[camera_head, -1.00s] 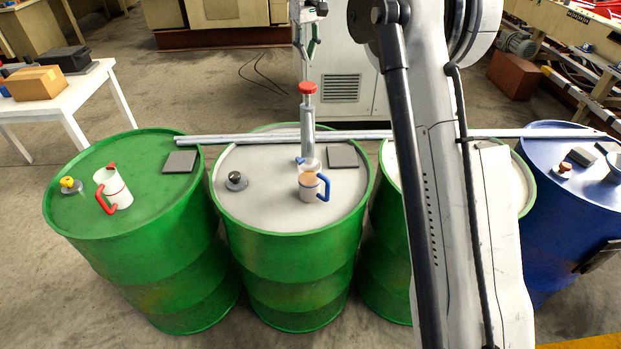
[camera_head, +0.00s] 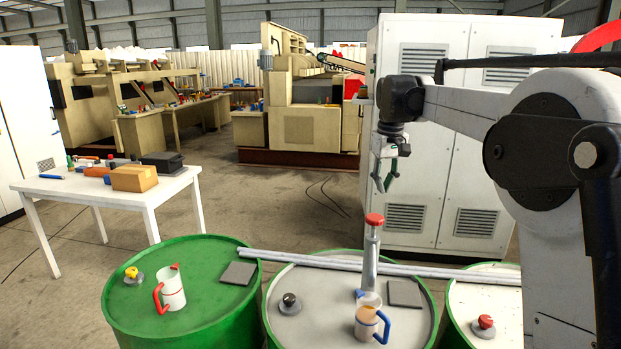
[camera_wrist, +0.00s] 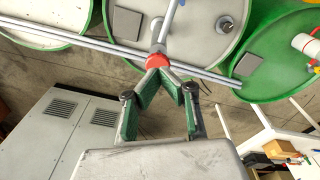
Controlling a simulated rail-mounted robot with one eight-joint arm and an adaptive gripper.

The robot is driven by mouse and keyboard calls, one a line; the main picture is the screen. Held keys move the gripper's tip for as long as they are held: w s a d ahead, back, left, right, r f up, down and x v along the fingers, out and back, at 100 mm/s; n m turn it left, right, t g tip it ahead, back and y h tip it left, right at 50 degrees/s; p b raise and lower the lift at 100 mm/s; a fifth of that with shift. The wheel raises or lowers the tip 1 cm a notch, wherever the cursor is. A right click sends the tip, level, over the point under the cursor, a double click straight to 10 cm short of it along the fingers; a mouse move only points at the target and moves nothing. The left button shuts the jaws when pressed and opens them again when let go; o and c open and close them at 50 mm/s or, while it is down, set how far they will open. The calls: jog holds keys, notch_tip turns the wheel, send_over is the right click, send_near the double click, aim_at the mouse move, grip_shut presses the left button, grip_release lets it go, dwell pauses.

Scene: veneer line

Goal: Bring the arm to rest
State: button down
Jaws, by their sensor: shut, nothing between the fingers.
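My gripper (camera_head: 385,181) hangs from my arm in front of the white cabinet, fingers pointing down. It is shut and empty, apart from and above a grey bottle with a red top (camera_head: 374,220) on the middle drum (camera_head: 300,268). In the wrist view my gripper (camera_wrist: 166,74) shows its green-padded fingers converging, with the red top (camera_wrist: 157,61) beyond the tips. A mug with a blue handle (camera_head: 368,315) stands in front of the bottle. A mug with a red handle (camera_head: 171,288) stands on the left green drum (camera_head: 205,262).
Long metal bars (camera_head: 330,262) lie across the drums. A white table (camera_head: 75,188) with a cardboard box (camera_head: 134,178) stands at the left. A tall white cabinet (camera_head: 455,165) stands close behind my gripper. Open floor (camera_head: 270,205) lies between table and cabinet.

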jog(key=s+f+m+t+b, duration=0.1)
jog(key=s+f+t+b, duration=0.1)
jog(key=s, duration=0.9)
jog(key=s+f+m+t+b, duration=0.1)
jog(key=s+f+b, duration=0.15)
jog(key=s, duration=0.95)
jog(key=s+f+m+t+b, duration=0.1)
jog(key=s+f+t+b, duration=0.2)
jog(key=s+f, duration=1.2)
jog(key=s+b, duration=0.1)
jog(key=s, duration=0.2)
jog(key=shift+s+f, duration=0.3)
jog(key=shift+f, duration=0.1)
